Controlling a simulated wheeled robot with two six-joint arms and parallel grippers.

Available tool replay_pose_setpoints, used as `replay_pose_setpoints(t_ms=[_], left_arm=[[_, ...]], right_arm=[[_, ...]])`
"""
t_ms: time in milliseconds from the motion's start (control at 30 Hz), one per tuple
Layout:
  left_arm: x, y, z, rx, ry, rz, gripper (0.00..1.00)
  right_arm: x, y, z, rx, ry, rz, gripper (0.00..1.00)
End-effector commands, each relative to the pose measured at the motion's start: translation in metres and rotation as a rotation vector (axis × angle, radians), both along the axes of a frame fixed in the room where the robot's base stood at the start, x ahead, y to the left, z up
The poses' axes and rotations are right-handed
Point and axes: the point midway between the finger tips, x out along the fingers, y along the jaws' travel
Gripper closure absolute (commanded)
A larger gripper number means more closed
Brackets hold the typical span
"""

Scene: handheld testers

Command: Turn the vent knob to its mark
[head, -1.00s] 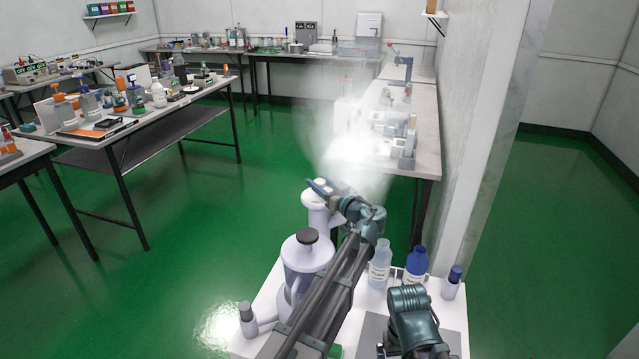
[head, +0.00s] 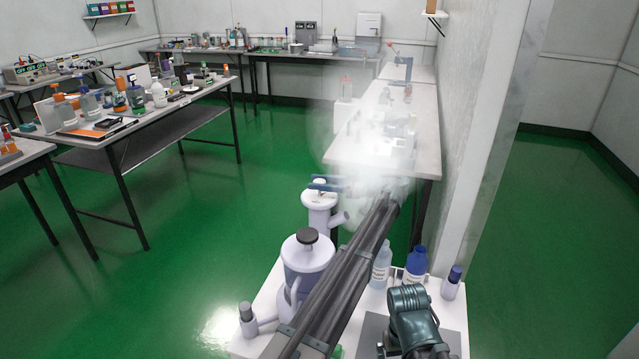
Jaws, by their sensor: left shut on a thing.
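A pale vessel (head: 318,204) with a side spout stands at the far end of the white bench top. The small pale vent knob (head: 319,182) is on top of it. My left gripper (head: 321,183) reaches in from the right, its blue fingers pointing left. It is shut on the knob, with the fingers on either side. White mist hides much of my left wrist and hand. I cannot make out the mark or the knob's angle. My right gripper is not in view.
A pale jar with a black cap (head: 307,252) stands close left of my left arm. A wall edge rises at right.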

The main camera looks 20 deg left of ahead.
Motion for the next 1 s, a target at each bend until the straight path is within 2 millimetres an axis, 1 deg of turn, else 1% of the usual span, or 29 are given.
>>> replay_pose_setpoints(t_ms=[33,333,833,867,900,1000], left_arm=[[0.0030,-0.0007,-0.0001,0.000,0.000,0.022,1.00],[0.0010,-0.0005,-0.0001,0.000,0.000,0.102,1.00],[-0.0002,-0.0002,-0.0001,0.000,0.001,0.114,1.00],[-0.0002,-0.0002,-0.0001,0.000,0.001,0.114,0.48],[-0.0001,-0.0002,-0.0001,0.000,0.001,0.114,0.41],[-0.0001,-0.0001,-0.0001,0.000,0.000,0.114,0.24]], right_arm=[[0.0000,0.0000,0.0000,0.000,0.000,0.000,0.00],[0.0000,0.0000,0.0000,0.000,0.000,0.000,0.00],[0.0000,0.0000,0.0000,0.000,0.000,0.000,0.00],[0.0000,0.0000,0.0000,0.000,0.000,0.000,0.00],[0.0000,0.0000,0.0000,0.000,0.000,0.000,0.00],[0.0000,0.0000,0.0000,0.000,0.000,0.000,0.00]])
